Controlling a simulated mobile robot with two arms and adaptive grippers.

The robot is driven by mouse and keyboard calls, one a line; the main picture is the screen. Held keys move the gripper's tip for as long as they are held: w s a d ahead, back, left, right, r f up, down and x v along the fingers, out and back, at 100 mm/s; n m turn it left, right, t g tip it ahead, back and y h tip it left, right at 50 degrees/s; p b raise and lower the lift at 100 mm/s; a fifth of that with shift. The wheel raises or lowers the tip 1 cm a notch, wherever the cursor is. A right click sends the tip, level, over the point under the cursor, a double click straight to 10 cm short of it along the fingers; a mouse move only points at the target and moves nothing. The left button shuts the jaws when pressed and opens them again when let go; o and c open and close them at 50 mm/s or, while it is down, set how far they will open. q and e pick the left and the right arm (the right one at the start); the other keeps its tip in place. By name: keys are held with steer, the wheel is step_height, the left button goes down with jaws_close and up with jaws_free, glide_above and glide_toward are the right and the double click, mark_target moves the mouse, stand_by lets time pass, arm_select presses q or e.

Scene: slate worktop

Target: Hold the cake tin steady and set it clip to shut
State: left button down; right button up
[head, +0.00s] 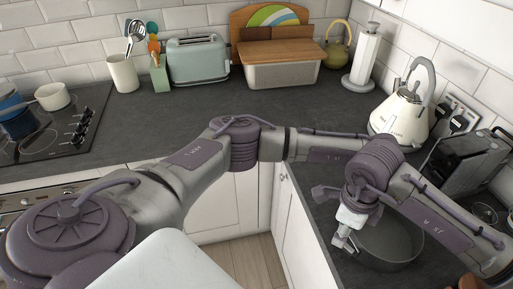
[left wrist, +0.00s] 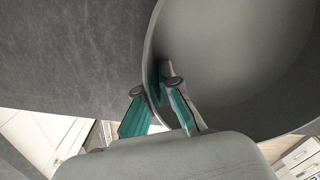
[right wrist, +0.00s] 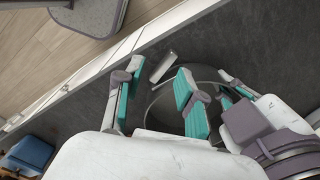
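The cake tin (head: 395,247) is a round, dark grey tin on the worktop at the lower right of the head view. Its curved wall and inside fill the right of the left wrist view (left wrist: 225,55). My left gripper (left wrist: 155,86) has one finger inside and one outside the wall, closed in on the rim; the exact contact is hard to see. My right gripper (right wrist: 157,88) is open and empty beside the tin. The clip (right wrist: 163,67), a pale metal bar, sticks out from the tin's side at a slant, between and beyond the right fingertips.
The worktop's front edge (right wrist: 95,70) runs close beside the tin, with the floor below. A cream kettle (head: 405,112) and a dark appliance (head: 468,165) stand behind it. My two arms are close together above the tin. The back worktop has free room before the toaster (head: 198,62).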

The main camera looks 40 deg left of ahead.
step_height(320, 180, down, 6)
steer(key=shift+r, duration=0.2)
steer(key=shift+w+f+m, duration=0.15)
steer(key=shift+w+m, duration=0.1)
steer(key=shift+m, duration=0.55)
steer(key=w+m, duration=0.1)
steer(key=m, duration=0.2)
steer(key=shift+w+m, duration=0.2)
steer(key=shift+m, duration=0.1)
steer(key=s+n, duration=0.1)
steer(key=n, duration=0.1)
steer(key=s+n, duration=0.1)
steer(key=n, duration=0.2)
step_height(320, 180, up, 12)
steer(key=s+a+f+n+g+y, duration=0.3)
steer(key=s+a+n+g+y, duration=0.3)
steer(key=s, duration=0.5)
steer(key=s+a+r+n+g+y, duration=0.2)
steer(key=s+a+r+y, duration=0.3)
steer(key=y, duration=0.3)
steer(key=shift+r+n+g, duration=0.2)
steer(key=shift+n+g, duration=0.1)
steer(key=shift+n, duration=0.1)
steer(key=shift+s, duration=0.1)
